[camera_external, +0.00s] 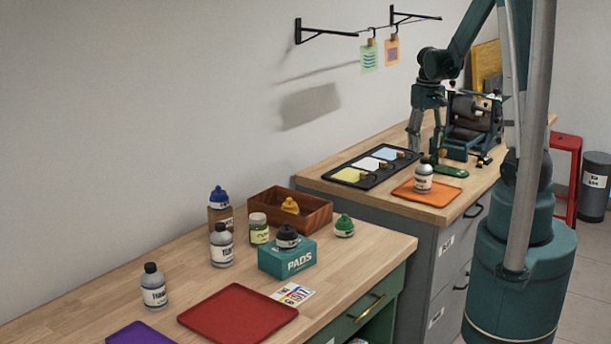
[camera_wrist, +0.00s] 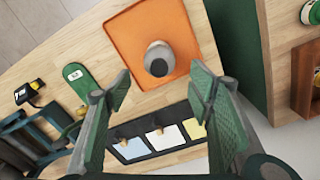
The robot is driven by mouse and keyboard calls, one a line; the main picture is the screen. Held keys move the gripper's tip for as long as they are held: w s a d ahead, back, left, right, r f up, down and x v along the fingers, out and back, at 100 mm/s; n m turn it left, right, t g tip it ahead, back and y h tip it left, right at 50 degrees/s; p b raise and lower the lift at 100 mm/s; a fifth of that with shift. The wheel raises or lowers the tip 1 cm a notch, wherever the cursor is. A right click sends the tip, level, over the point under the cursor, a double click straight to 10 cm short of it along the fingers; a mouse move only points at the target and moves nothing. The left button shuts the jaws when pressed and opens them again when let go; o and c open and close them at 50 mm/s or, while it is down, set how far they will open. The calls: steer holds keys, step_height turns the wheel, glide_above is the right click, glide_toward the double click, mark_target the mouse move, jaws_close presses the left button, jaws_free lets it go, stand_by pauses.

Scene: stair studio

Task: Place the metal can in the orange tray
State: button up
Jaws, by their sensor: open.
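A silver-grey metal can (camera_external: 423,181) with a dark cap and white label stands upright on the orange tray (camera_external: 447,191), on the far bench. From above, the can (camera_wrist: 159,60) is inside the rim of the orange tray (camera_wrist: 127,38) in the wrist view. My gripper (camera_external: 426,150) is beside and behind the can in the external view, with fingers pointing down. In the wrist view my gripper (camera_wrist: 161,88) has its fingers spread wide, with nothing held between them. The can is apart from both fingers.
A black rack (camera_external: 371,170) with coloured cards and a green object (camera_external: 451,171) lie near the tray. The near bench holds similar grey bottles (camera_external: 221,246), a red tray (camera_external: 238,312), a wooden box (camera_external: 312,211) and a teal box (camera_external: 287,260). A gap separates the benches.

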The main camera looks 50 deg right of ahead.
steer(key=a+r+n+t+h, duration=0.1)
steer(key=a+r+t, duration=0.1)
steer(key=a+r, duration=0.65)
steer(key=a+r+n+t, duration=0.15)
steer(key=a+r, duration=0.35)
steer(key=a, duration=0.7)
steer(key=s+a+r+n+t, duration=0.1)
steer(key=s+a, duration=0.3)
steer(key=a, duration=0.5)
steer(key=s+a+r+n+t+y, duration=0.1)
steer(key=s+a+r, duration=0.3)
steer(key=a, duration=0.5)
steer(key=shift+a+r+n+t, duration=0.2)
steer(key=shift+r+n+t, duration=0.2)
steer(key=shift+t, duration=0.45)
steer(key=shift+f, duration=0.15)
step_height(320, 180, down, 8)
steer(key=b, duration=0.8)
